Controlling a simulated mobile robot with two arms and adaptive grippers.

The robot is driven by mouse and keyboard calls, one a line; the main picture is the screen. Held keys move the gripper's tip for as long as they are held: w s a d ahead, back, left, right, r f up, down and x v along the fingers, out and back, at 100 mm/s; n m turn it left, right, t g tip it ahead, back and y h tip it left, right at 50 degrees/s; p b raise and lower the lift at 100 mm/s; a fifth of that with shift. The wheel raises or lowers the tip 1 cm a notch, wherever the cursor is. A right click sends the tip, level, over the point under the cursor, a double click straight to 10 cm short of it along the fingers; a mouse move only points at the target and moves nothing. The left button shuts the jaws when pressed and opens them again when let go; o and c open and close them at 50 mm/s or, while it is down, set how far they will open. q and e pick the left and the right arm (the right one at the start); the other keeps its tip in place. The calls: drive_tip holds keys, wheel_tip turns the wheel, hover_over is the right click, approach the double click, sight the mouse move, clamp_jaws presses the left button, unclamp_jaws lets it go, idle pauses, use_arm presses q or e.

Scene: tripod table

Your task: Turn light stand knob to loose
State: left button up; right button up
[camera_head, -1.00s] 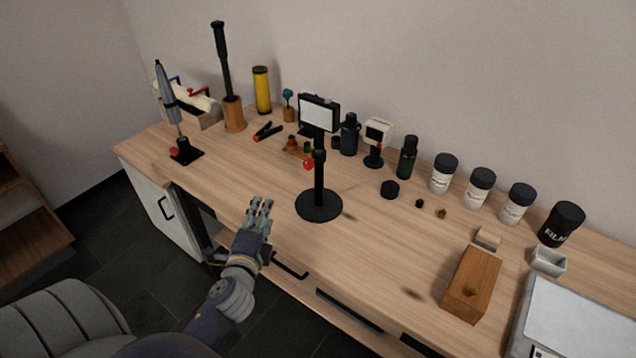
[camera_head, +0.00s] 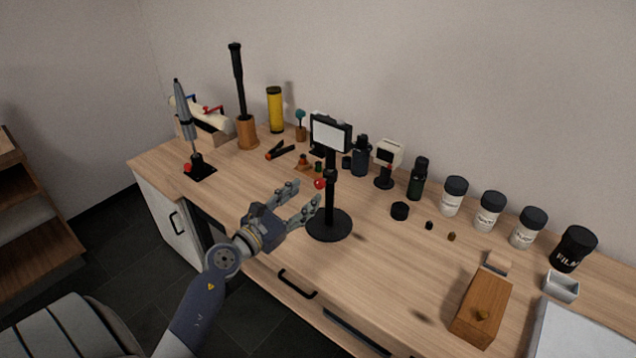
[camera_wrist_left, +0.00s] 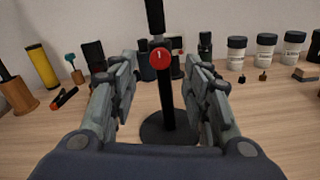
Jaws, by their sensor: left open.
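The light stand (camera_head: 330,205) stands upright on a round black base, with a white light panel (camera_head: 331,134) on top. Its red knob (camera_head: 320,184) sticks out from the pole on the side toward my left gripper. My left gripper (camera_head: 306,195) is open, its fingers pointing at the pole just short of the knob. In the left wrist view the red knob (camera_wrist_left: 160,57) shows a white mark and lies centred between the two open fingers (camera_wrist_left: 160,75), apart from both. The right gripper is not in view.
White jars (camera_head: 453,196) line the back right. The table between the stand and that box is mostly clear.

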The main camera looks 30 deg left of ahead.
sight(318, 185)
use_arm(q)
drive_tip(key=w, duration=0.6)
drive_tip(key=shift+w+d+p, duration=0.25)
drive_tip(key=shift+d+p, duration=0.05)
drive_tip(key=shift+p, duration=0.05)
drive_tip(key=shift+c, duration=0.6)
clamp_jaws()
